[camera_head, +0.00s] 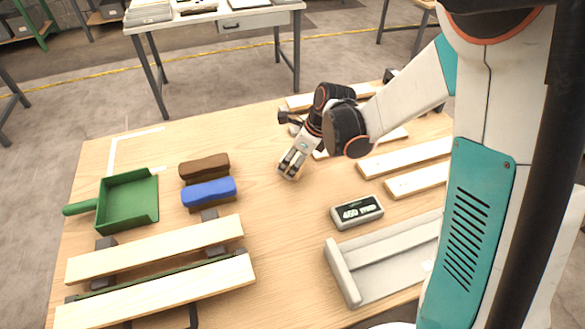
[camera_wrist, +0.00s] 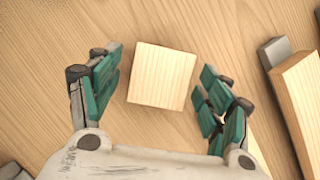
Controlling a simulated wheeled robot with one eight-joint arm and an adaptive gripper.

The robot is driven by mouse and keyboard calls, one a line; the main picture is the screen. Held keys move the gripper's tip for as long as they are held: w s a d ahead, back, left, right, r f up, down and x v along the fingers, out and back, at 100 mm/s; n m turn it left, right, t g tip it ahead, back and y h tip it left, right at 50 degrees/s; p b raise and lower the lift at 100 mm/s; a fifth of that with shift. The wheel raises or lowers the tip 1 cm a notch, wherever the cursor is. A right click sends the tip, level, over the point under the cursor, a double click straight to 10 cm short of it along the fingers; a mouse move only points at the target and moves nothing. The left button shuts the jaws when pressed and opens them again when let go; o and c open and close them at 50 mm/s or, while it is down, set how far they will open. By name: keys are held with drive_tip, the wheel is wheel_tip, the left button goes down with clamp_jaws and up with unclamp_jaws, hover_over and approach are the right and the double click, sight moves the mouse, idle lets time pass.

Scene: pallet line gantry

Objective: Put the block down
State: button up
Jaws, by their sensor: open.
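A pale square wooden block (camera_wrist: 162,75) lies on the wooden table (camera_head: 262,225), between the two fingers of my gripper (camera_wrist: 160,80) in the wrist view. The teal-padded fingers are open, with a gap on each side of the block. In the head view my gripper (camera_head: 291,165) points down close to the tabletop, right of the brushes. There the block is mostly hidden by the fingers and hard to make out.
A blue brush (camera_head: 209,191), a brown brush (camera_head: 204,166) and a green dustpan (camera_head: 128,202) lie to the left. Wooden slats (camera_head: 155,248) lie at front left, others (camera_head: 405,157) at right. A display box (camera_head: 357,211) and grey tray (camera_head: 345,277) stand at front right.

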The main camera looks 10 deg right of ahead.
drive_tip(key=shift+x, duration=0.8)
drive_tip(key=c, duration=1.3)
drive_tip(key=shift+o, duration=0.2)
drive_tip(key=shift+r, duration=0.15)
